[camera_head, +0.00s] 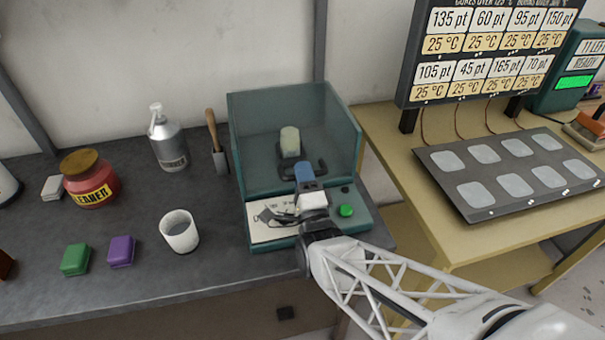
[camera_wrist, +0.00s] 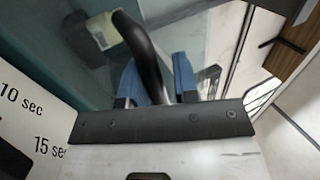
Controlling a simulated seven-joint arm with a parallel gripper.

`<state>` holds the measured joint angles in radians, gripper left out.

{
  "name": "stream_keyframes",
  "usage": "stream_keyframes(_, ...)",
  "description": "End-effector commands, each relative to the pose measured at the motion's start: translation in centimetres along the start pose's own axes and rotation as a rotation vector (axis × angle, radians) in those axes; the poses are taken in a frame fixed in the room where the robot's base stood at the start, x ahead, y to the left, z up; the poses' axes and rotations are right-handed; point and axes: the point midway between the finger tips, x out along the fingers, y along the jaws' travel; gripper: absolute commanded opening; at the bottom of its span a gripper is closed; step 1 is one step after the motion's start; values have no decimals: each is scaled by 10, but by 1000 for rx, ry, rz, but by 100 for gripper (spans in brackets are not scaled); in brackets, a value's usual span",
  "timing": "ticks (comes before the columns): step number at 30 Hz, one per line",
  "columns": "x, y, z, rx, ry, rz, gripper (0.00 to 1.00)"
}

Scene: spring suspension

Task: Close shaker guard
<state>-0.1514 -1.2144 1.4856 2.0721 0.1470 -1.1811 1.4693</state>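The shaker (camera_head: 262,235) is a teal machine near the right end of the dark bench, with a pale front panel and a green button (camera_head: 345,211). Its guard (camera_head: 250,130) is a see-through teal box standing over the rear part. A pale capped container (camera_head: 290,142) shows inside or behind the guard; it also shows in the wrist view (camera_wrist: 104,30). My gripper (camera_head: 304,172) is at the guard's front. In the wrist view a dark curved handle (camera_wrist: 143,45) passes between my blue fingers (camera_wrist: 158,85), which appear closed on it. The exact contact is partly hidden.
A white cup (camera_head: 179,232), purple block (camera_head: 121,251), green block (camera_head: 75,260), red cleaner jar (camera_head: 92,185), pump bottle (camera_head: 168,140) and scraper (camera_head: 217,150) stand left of the shaker. A yellow table (camera_head: 395,150) with a dark plate (camera_head: 450,190) and display board (camera_head: 485,55) is right.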

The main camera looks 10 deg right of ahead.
Motion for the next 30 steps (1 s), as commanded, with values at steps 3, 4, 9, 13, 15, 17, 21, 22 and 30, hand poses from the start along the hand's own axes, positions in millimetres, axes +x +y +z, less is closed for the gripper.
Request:
stream_keyframes(3, 0, 0, 0, 0, 0, 0, 41)
stream_keyframes(4, 0, 0, 0, 0, 0, 0, 41)
stream_keyframes(9, 0, 0, 0, -1, -1, 0, 41)
stream_keyframes(13, -3, 0, 0, -1, -1, 1, 41)
stream_keyframes(15, -6, 0, 0, -1, -1, 1, 41)
stream_keyframes(17, -11, 1, 0, -1, -1, 2, 41)
stream_keyframes(21, -25, 0, 0, -1, -2, 1, 41)
stream_keyframes(22, -29, 0, 0, 0, -2, 1, 41)
stream_keyframes(30, -63, 0, 0, 0, -1, 1, 41)
